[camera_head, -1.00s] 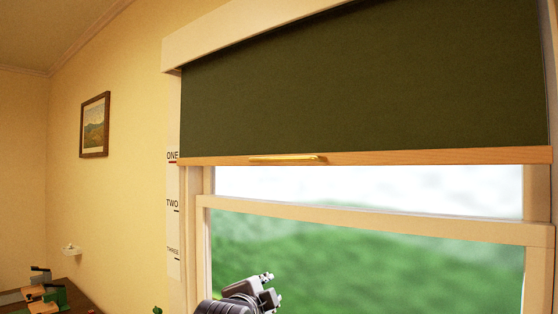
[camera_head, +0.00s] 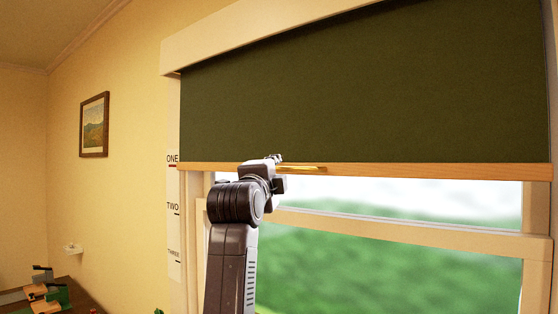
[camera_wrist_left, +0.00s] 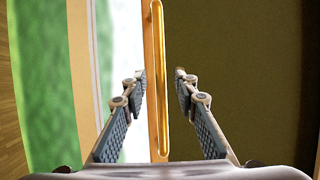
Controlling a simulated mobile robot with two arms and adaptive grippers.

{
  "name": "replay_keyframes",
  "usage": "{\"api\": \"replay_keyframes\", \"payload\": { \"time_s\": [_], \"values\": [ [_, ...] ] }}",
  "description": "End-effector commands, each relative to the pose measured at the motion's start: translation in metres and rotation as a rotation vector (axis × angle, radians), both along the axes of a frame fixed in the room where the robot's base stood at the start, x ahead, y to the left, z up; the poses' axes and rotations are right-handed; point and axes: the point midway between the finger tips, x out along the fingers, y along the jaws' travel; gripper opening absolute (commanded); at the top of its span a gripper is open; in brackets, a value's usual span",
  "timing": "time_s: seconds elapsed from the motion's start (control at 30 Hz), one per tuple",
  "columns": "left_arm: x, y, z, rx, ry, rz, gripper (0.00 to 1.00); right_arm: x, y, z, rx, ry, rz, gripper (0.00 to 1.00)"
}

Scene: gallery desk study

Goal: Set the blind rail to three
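The dark green blind (camera_head: 360,90) hangs over the upper window, with a wooden rail (camera_head: 430,170) along its bottom edge. The rail's left end is level with the ONE mark on the white scale strip (camera_head: 173,230); TWO and THREE are lower on it. A gold bar handle (camera_head: 310,168) is fixed to the rail. My left gripper (camera_head: 276,160) is at the handle's left part and covers some of it. In the left wrist view, my left gripper (camera_wrist_left: 160,75) is open, its fingers on either side of the handle (camera_wrist_left: 160,110), with gaps visible. My right gripper is out of view.
The window frame (camera_head: 420,230) with glass panes lies below the rail. A framed picture (camera_head: 94,125) and a small white wall fixture (camera_head: 72,248) are on the left wall. A desk with several items (camera_head: 45,290) stands at lower left.

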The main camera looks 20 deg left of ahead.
Motion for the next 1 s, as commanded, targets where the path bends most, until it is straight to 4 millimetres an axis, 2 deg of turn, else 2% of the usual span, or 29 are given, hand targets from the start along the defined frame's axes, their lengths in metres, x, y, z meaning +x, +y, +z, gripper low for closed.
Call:
{"api": "replay_keyframes", "payload": {
  "time_s": [0.03,0.2,0.47,0.73,1.0],
  "values": [
    [0.005,0.000,0.004,0.000,0.001,-0.001,0.27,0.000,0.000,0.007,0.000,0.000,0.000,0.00],
    [0.015,0.000,0.003,-0.001,0.000,0.000,0.27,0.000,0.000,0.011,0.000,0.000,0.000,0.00],
    [0.016,0.000,0.002,-0.001,0.000,0.000,0.27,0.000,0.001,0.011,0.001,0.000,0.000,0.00],
    [0.016,0.000,0.002,-0.001,0.000,0.000,0.00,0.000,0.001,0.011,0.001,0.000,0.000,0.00],
    [0.016,0.000,0.002,-0.001,-0.001,0.000,0.00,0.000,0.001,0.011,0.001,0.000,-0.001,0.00]
  ]
}}
